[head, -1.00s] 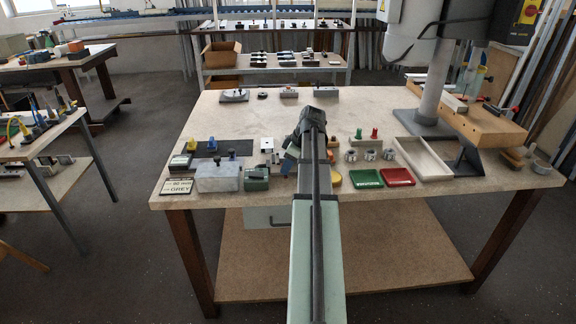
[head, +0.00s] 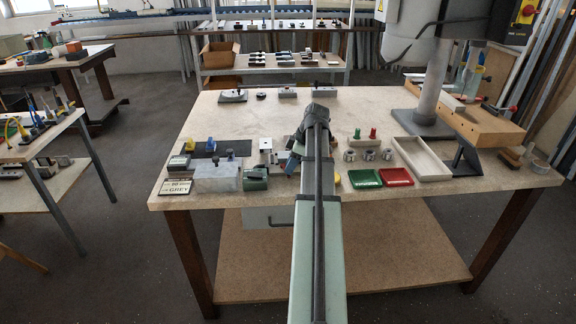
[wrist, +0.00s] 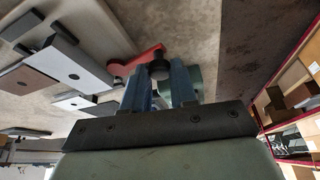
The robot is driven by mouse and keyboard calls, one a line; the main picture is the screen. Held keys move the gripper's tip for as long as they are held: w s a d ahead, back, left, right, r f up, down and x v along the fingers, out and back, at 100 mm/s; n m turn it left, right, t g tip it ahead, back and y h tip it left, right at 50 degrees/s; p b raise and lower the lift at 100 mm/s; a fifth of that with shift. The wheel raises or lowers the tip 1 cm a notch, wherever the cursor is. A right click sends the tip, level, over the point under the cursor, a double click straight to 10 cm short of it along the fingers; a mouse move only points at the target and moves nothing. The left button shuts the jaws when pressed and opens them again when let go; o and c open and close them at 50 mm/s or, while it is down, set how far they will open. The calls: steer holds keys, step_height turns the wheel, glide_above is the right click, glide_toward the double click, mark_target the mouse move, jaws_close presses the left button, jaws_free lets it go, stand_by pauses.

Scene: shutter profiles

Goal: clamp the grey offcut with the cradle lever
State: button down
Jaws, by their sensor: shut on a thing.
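In the wrist view, the blue fingers of my gripper (wrist: 163,88) are closed around the black knob (wrist: 158,69) at the end of a red lever (wrist: 136,65), which I take for the cradle lever. The lever runs left from the knob. A green body (wrist: 194,78) shows partly behind the right finger. Pale grey blocks with dark spots (wrist: 70,58) lie left of the lever; I cannot tell which is the grey offcut, or whether the lever presses on it. In the head view, my arm hides the lever, and a blue finger (head: 291,164) shows beside the arm.
A card reading GREY (head: 178,187) stands at the front left of the bench (head: 350,120), next to a grey box (head: 216,178) and a green block (head: 254,180). Green (head: 364,179) and red (head: 396,177) trays lie right of my arm.

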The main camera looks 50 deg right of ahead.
steer(key=d+n, duration=0.1)
steer(key=d+n+g, duration=0.1)
steer(key=n, duration=0.1)
steer(key=d+n+y, duration=0.1)
steer(key=shift+s+n+g, duration=0.25)
steer(key=shift+n+g, duration=0.05)
steer(key=shift+w+d+n+g+y, duration=0.15)
steer(key=shift+d+n+g, duration=0.2)
steer(key=shift+n, duration=0.4)
steer(key=shift+s+d+n+g+y, duration=0.1)
steer(key=shift+d+n, duration=0.35)
steer(key=shift+n, duration=0.25)
steer(key=shift+w+d+n+g+y, duration=0.15)
steer(key=shift+d+n+g, duration=0.2)
steer(key=shift+n, duration=0.4)
steer(key=shift+s, duration=0.1)
steer(key=c, duration=0.9)
jaws_free()
